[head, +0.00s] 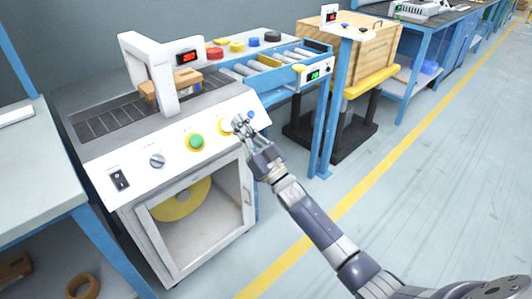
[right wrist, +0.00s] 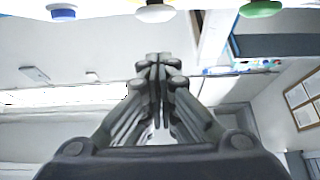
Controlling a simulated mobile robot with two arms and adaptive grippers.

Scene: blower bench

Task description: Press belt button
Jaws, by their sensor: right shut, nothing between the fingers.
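The sloped white control panel (head: 170,155) on the front of the belt machine carries a black rocker switch (head: 120,180), a grey knob (head: 157,160), a green button (head: 196,141) with a yellow ring, a yellow-ringed button (head: 225,126) and a blue button (head: 250,115). The labels are too small to read, so I cannot tell which is the belt button. My right gripper (head: 239,123) is shut and empty, in front of the yellow-ringed button and partly covering it. Contact cannot be told. In the right wrist view, blue (right wrist: 62,13), pale (right wrist: 155,11) and green (right wrist: 260,9) buttons show along the top edge, beyond the closed fingertips (right wrist: 158,62).
A cardboard box (head: 170,88) sits on the belt under a white arch (head: 140,55). A roller conveyor (head: 270,65) with coloured discs stands behind. A blue post (head: 334,110) rises right of my gripper. The floor (head: 430,180) at right is clear.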

